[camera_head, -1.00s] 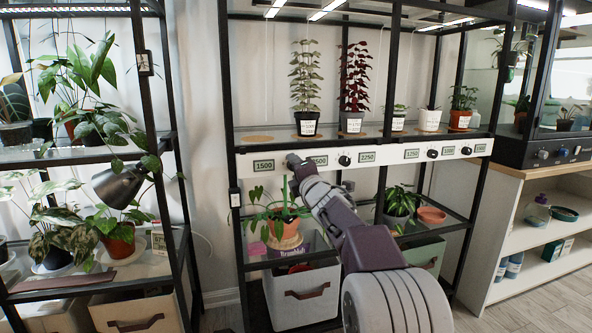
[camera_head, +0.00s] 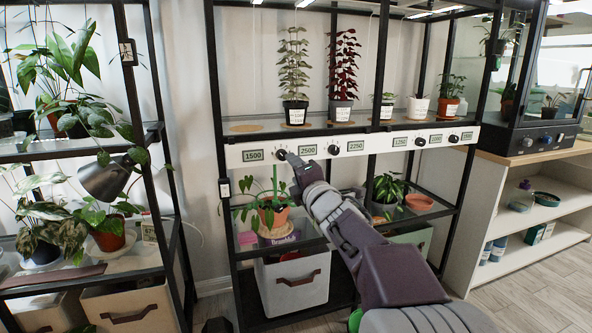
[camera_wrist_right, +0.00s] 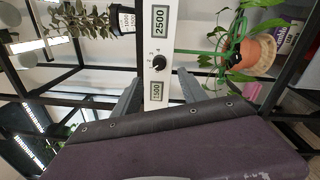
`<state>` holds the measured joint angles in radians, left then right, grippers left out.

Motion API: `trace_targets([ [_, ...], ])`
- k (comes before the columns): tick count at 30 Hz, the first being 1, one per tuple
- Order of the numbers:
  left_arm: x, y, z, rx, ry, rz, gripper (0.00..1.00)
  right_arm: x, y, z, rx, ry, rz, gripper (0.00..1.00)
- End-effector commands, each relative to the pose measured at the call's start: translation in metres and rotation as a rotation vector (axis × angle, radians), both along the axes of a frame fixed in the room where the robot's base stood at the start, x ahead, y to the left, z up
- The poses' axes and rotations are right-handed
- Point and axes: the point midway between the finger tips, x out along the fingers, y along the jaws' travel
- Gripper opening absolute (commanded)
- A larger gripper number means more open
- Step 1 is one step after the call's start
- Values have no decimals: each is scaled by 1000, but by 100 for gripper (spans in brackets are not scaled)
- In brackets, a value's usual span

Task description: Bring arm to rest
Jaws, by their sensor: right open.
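My right arm (camera_head: 395,270) reaches in from the lower right in the head view. Its gripper (camera_head: 298,170) is in front of the plant rack, by the left end of the white control strip (camera_head: 226,155). In the right wrist view the two grey fingers stand apart with nothing held between them (camera_wrist_right: 161,84). A black knob (camera_wrist_right: 158,62) lies beyond the fingertips, between the labels 2500 and 1500. The same knob shows just left of the gripper in the head view (camera_head: 281,154). Gripper and knob look apart. My left gripper is in neither view.
A potted plant (camera_head: 271,212) on the lower glass shelf stands close below my right gripper. A white bin (camera_head: 293,285) is under it. Another plant rack with a lamp (camera_head: 104,178) is at left. A white shelf unit (camera_head: 507,215) is at right, with bare floor before it.

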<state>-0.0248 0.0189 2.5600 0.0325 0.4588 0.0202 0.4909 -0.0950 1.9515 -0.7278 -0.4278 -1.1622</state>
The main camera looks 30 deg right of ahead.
Motion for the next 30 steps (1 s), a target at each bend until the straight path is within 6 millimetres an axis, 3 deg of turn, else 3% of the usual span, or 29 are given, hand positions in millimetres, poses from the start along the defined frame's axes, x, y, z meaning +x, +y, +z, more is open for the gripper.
trace_targets([
  [13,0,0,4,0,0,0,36,2,5,5,1,0,10,50],
  [14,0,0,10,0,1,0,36,5,11,10,0,1,24,50],
  [17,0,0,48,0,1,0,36,23,64,27,23,40,137,50],
  [19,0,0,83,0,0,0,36,30,113,-8,165,176,199,50],
  [21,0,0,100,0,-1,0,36,14,140,-73,417,364,148,50],
  [25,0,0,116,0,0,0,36,-48,165,-174,830,651,-91,50],
  [27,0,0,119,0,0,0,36,-86,171,-211,996,754,-249,50],
  [30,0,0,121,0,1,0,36,-138,175,-250,1190,851,-490,50],
])
